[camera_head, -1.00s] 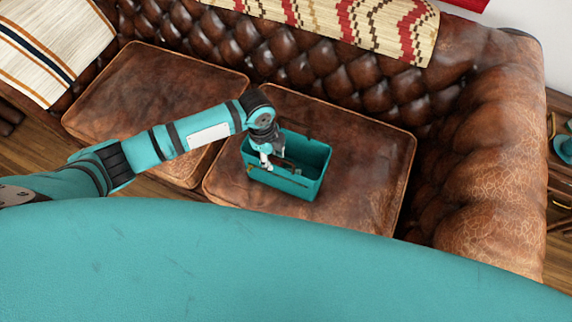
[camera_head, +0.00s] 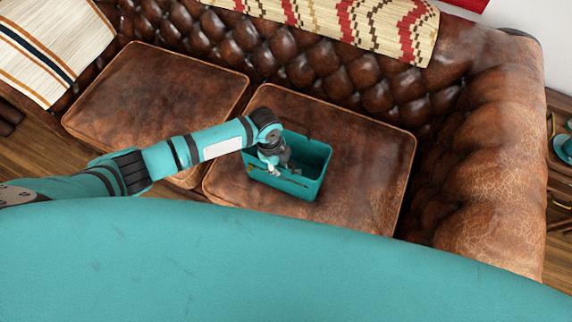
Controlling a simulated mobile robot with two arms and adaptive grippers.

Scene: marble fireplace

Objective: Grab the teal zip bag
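A teal open-topped container (camera_head: 308,188), which looks like the teal zip bag, sits on the right seat cushion of the brown leather sofa. My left gripper (camera_head: 270,168) reaches down at the left part of its opening, near the front rim. Its fingers are small and partly hidden, so I cannot tell whether they are open or shut, or whether they touch the bag. The inside of the bag is dark and partly covered by the gripper. My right gripper is not in view.
The sofa's tufted backrest (camera_head: 300,62) rises behind the bag, with a patterned blanket (camera_head: 345,22) over its top. The sofa's armrest (camera_head: 488,150) stands to the right. A striped blanket (camera_head: 48,48) lies at the far left. The left seat cushion (camera_head: 150,105) is bare.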

